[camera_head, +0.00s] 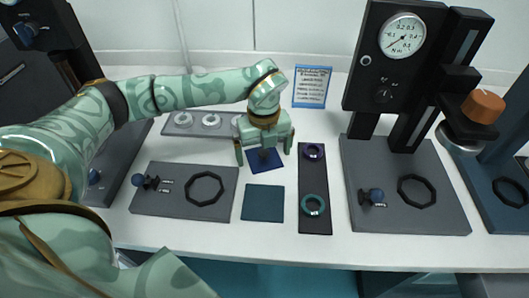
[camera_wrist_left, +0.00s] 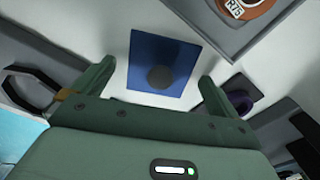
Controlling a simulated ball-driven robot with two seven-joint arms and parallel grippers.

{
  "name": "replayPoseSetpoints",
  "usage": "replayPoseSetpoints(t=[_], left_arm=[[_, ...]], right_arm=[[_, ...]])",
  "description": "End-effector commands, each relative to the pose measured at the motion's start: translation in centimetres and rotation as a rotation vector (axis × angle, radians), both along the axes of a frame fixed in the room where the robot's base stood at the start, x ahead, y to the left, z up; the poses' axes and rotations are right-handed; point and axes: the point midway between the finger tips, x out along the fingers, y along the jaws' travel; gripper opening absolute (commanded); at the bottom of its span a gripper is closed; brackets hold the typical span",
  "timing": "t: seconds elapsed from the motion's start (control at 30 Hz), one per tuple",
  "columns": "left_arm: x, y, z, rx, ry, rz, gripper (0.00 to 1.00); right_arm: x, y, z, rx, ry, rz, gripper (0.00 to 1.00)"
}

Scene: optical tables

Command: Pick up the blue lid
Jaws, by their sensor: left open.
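The blue lid (camera_wrist_left: 146,57) looks like a flat blue square with a dark round knob (camera_wrist_left: 160,78) at its middle. It lies on the white table. In the head view the blue lid (camera_head: 268,166) is partly hidden under my left gripper (camera_head: 264,158). My left gripper is open, its fingers pointing down on either side of the knob, apart from it. In the left wrist view the two fingers of my left gripper (camera_wrist_left: 155,80) frame the lid with nothing between them but the view of it. My right gripper is not in view.
A teal square (camera_head: 263,203) lies in front of the lid. A dark strip (camera_head: 315,180) with a purple ring (camera_head: 314,151) and a teal ring (camera_head: 314,205) is to the right. Grey plates (camera_head: 168,204) lie left and right. A gauge stand (camera_head: 372,75) rises at the right. A sign (camera_head: 312,87) stands behind.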

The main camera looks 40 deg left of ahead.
Motion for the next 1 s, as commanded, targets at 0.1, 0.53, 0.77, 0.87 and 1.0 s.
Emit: replayPoseSetpoints(t=[0.1,0.53,0.77,0.87,1.0], left_arm=[[0.0,0.0,0.1,0.0,0.0,0.0,0.79],[0.0,0.0,0.3,-0.001,-0.001,0.0,0.49],[0.1,0.0,3.0,-0.001,-0.006,0.001,0.49],[-0.4,-1.0,5.0,-0.002,-0.007,-0.004,0.49],[-1.8,-3.6,8.7,-0.002,-0.008,-0.006,0.49]], right_arm=[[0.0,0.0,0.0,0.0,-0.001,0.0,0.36],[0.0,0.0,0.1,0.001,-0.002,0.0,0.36],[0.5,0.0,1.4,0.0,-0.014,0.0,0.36],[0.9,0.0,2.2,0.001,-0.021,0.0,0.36],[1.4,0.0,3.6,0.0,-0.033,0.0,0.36]])
